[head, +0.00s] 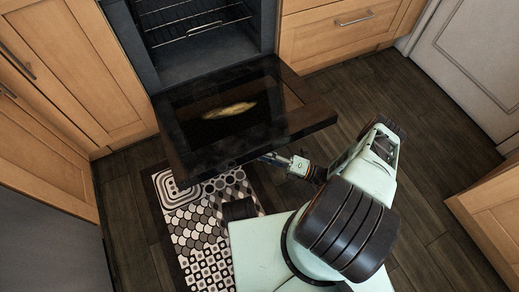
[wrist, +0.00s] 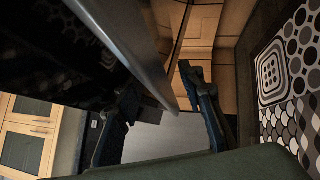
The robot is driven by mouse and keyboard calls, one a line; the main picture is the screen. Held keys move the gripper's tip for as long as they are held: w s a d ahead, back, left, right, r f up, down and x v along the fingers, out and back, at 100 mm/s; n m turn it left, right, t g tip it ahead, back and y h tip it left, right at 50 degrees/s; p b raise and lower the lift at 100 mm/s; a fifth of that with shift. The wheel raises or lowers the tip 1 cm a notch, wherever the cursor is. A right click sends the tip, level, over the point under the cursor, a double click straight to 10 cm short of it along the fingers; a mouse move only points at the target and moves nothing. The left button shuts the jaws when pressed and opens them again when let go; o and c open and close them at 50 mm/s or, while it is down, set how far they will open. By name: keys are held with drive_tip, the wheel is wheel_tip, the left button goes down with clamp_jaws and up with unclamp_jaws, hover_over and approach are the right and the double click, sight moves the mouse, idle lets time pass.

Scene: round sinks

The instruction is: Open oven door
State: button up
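The oven door (head: 315,115) is swung down and out from the oven (head: 200,50), lying close to level, with the dark cavity and wire racks showing behind it. My gripper (head: 268,158) is at the door's front edge, partly hidden under it in the head view. In the wrist view my gripper (wrist: 165,115) has its two dark fingers spread well apart. A silver bar (wrist: 145,60), the door's edge or handle, runs down toward the space between the fingers. I cannot tell whether either finger touches it.
A yellowish elongated thing (head: 230,110) shows on or through the door's glass. A patterned mat (head: 195,215) lies on the dark wood floor below. Wooden cabinets (head: 75,60) stand left of the oven and drawers (head: 340,30) to its right. Floor to the right (head: 440,140) is clear.

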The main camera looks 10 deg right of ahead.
sight(267, 143)
wheel_tip(267, 143, up, 10)
drive_tip(key=shift+f, duration=0.1)
idle(0.4)
drive_tip(key=shift+d, duration=0.1)
drive_tip(key=s+d+f, duration=0.1)
drive_tip(key=d+f, duration=0.7)
drive_tip(key=d, duration=0.1)
drive_tip(key=shift+d, duration=0.15)
idle(1.1)
